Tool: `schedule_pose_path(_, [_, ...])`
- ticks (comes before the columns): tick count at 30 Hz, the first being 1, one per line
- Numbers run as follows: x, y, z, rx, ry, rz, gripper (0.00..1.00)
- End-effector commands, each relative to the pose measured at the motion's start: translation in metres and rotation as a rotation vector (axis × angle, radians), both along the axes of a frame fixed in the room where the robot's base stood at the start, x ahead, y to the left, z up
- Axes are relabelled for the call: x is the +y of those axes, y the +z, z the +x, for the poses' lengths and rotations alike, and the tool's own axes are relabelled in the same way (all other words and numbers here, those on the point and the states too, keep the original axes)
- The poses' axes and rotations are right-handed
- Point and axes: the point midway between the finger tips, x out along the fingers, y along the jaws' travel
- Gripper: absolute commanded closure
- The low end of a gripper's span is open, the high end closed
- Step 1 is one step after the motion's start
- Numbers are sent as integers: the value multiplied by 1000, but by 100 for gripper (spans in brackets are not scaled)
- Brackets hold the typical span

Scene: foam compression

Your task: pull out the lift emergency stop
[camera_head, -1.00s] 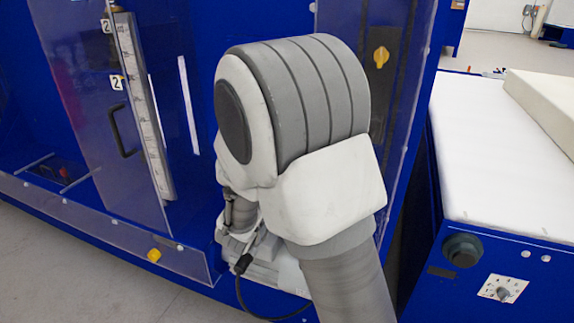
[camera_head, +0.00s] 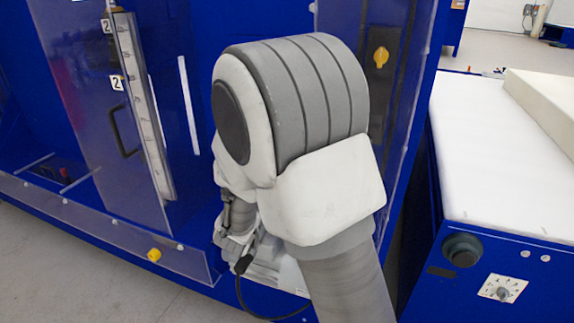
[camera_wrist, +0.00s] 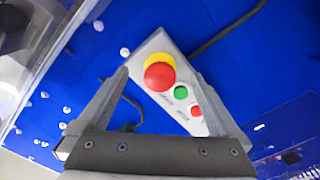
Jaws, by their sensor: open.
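The emergency stop is a red mushroom button (camera_wrist: 159,77) on a yellow collar (camera_wrist: 155,62), in the upper middle of the wrist view. It sits on a light grey control box (camera_wrist: 178,96) fixed to a blue panel. My gripper (camera_wrist: 160,74) is open, with one finger on each side of the button in the picture. Whether the fingers touch it or are still above it, I cannot tell. In the head view my arm hides the control box and the fingertips.
A green button (camera_wrist: 181,92) and a smaller red button (camera_wrist: 196,111) share the box. A dark cable (camera_wrist: 228,30) runs from it. In the head view, a clear guard with a black handle (camera_head: 124,132) stands left, and a white-topped table (camera_head: 480,150) right.

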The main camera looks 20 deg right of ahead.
Motion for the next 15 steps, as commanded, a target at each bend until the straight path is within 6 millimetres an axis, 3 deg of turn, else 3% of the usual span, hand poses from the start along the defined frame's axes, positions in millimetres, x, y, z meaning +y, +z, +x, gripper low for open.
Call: schedule_pose_path(15, [5,0,-7,1,1,0,0])
